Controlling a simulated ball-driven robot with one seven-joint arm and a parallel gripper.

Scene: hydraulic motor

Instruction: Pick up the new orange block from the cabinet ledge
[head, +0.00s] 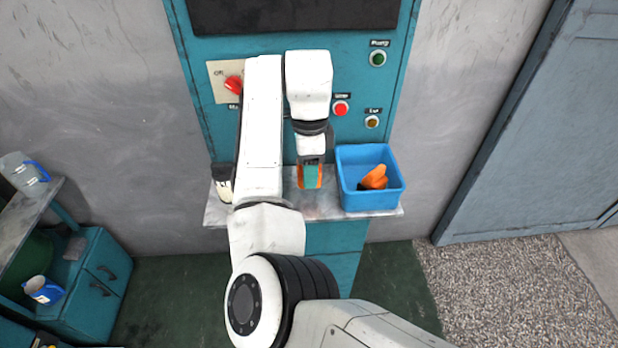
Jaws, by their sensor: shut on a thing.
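My gripper (310,172) points down over the cabinet ledge (328,206), left of the blue bin. It is shut on an orange block (319,179); orange shows on both sides of a teal patch between the jaws. The view from above does not show clearly whether the block touches the ledge or is just above it. The metal ledge runs along the front of the teal cabinet (345,75).
A blue bin (393,197) with an orange and dark piece (374,177) inside stands close to the right of my gripper. A pale object (222,184) sits at the ledge's left end. A red knob (234,85) and buttons are on the panel behind.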

